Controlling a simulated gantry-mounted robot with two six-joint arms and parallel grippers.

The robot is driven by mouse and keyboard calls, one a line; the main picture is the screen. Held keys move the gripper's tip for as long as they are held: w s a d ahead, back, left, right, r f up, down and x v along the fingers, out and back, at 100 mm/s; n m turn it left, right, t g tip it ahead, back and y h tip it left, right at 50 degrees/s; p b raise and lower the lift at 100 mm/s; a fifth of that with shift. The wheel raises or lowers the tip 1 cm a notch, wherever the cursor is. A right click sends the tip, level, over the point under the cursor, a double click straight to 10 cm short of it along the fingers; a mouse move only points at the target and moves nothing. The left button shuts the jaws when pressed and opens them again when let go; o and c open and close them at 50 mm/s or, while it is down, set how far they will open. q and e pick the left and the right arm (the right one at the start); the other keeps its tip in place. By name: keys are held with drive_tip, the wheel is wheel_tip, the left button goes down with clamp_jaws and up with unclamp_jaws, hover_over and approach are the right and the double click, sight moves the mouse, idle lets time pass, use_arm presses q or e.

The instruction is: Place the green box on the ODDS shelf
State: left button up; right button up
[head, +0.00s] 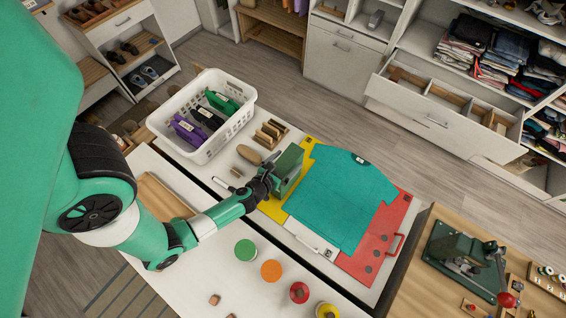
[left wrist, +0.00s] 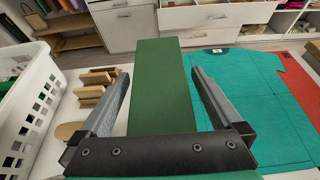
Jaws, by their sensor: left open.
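My left gripper (head: 271,178) is at the box's near left side. In the left wrist view its fingers (left wrist: 162,88) are open, one on each side of the box, with narrow gaps. I cannot read any ODDS label on the shelving. My right gripper is not in view.
A white basket (head: 218,79) with purple, black and green items stands left of the box. Small wooden blocks (head: 270,134) lie between them. Colored discs (head: 271,270) lie in front. An open drawer (head: 432,122) juts out at the back right. A green press (head: 462,254) stands at right.

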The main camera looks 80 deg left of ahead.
use_arm(q)
drive_tip(key=b+v, duration=0.1)
drive_tip(key=v, duration=1.1)
drive_tip(key=shift+r, duration=0.15)
